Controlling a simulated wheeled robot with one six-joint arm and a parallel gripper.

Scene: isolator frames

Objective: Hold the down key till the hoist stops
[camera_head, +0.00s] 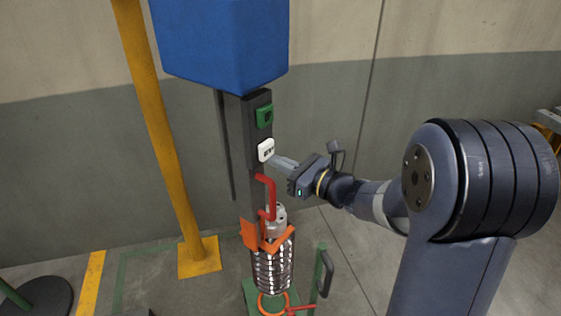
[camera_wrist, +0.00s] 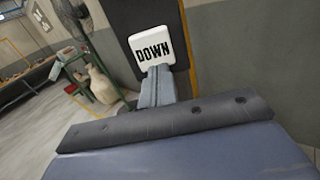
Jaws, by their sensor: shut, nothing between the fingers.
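The white down key (camera_head: 266,150) sits on the dark upright post (camera_head: 253,133), below a green key (camera_head: 264,115). In the wrist view the key (camera_wrist: 152,46) reads "DOWN". My gripper (camera_head: 277,161) is shut and empty, with its fingertips at the lower part of the white key. In the wrist view the fingertips (camera_wrist: 157,72) overlap the key's lower edge. They look to be touching it, but I cannot tell whether it is pressed in. The hoist's orange holder (camera_head: 262,238) is around a silver ribbed part (camera_head: 273,268) low on the post.
A blue housing (camera_head: 220,40) tops the post. A red handle (camera_head: 270,195) is just below my gripper. A yellow pole (camera_head: 160,130) stands at left. A green stand with a black handle (camera_head: 325,273) is at the floor. Free floor lies to the right.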

